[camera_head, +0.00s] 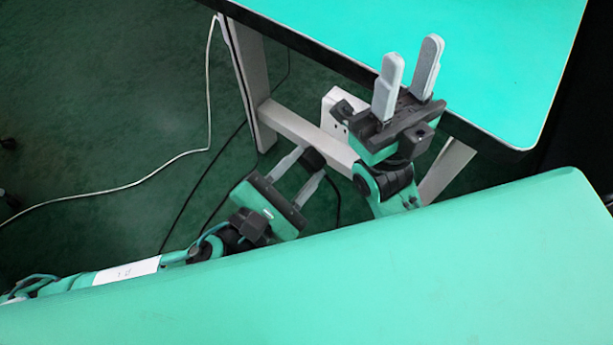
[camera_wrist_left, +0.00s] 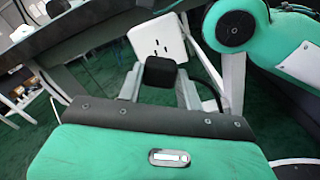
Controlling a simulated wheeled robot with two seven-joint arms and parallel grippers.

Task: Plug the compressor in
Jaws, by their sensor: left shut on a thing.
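My left gripper (camera_head: 303,163) is shut on a black plug (camera_head: 313,158), held between its two grey fingertips. The plug also shows in the left wrist view (camera_wrist_left: 160,72) between the fingers. The white socket box (camera_head: 333,112) is mounted on the table's leg frame, up and to the right of the plug; my right gripper partly hides it in the head view. In the left wrist view the socket face (camera_wrist_left: 160,38) with dark holes is just beyond the plug, and the two look apart. My right gripper (camera_head: 412,52) has its fingers spread, empty, over the table edge. The compressor is not identifiable.
A green table (camera_head: 480,60) stands on pale legs (camera_head: 250,75) at the upper right. A large green surface (camera_head: 330,280) fills the lower right. A white cable (camera_head: 150,180) and dark cables run over the dark green floor. My right arm is close to the socket box.

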